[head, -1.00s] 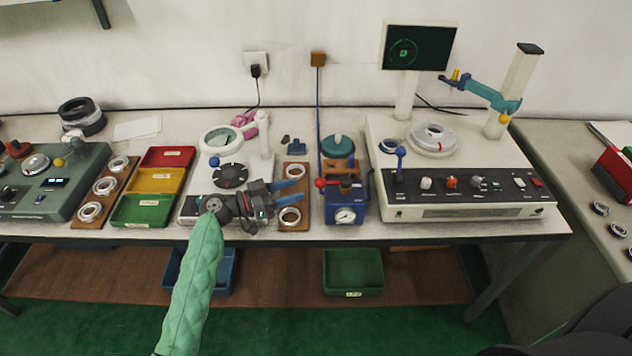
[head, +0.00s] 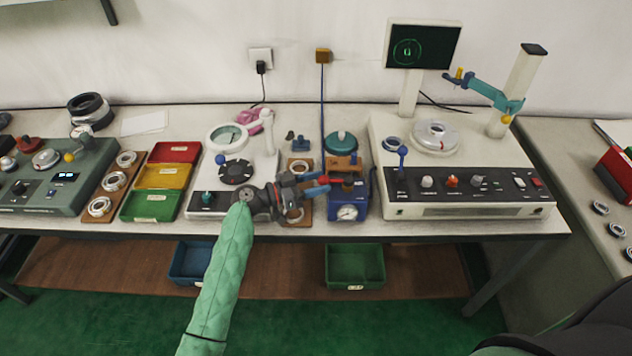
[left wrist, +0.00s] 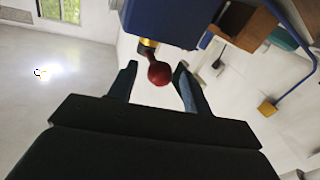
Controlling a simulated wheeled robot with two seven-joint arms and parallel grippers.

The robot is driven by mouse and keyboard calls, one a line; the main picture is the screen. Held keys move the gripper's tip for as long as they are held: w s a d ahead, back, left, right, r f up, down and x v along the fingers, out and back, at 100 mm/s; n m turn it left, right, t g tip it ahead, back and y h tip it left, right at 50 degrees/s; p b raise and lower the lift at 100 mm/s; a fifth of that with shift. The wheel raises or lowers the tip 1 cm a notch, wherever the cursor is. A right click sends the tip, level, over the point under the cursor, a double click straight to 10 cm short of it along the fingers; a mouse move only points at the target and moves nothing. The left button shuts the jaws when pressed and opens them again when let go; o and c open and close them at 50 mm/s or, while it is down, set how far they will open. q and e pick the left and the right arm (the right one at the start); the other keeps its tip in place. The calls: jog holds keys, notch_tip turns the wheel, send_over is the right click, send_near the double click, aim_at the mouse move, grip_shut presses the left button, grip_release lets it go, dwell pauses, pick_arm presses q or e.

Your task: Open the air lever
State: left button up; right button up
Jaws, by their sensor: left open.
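The air lever has a red ball knob (head: 323,180) on the left side of the blue air unit (head: 347,205), which has a round gauge (head: 347,212) on its front. My left gripper (head: 322,188) reaches in from the left with its fingers at the knob. In the left wrist view the red knob (left wrist: 160,74) sits between the two open fingertips of the gripper (left wrist: 158,80), with a brass-coloured piece (left wrist: 148,46) behind it and the blue unit (left wrist: 172,20) beyond. The fingers show gaps on both sides of the knob. My right gripper is not in view.
A ring board (head: 299,165) lies partly under my left arm. A white machine with a control panel (head: 470,190) stands right of the air unit. Red, yellow and green trays (head: 150,205) are on the left. A blue cable (head: 322,110) runs up the wall.

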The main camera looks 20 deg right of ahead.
pick_arm(q)
grip_shut()
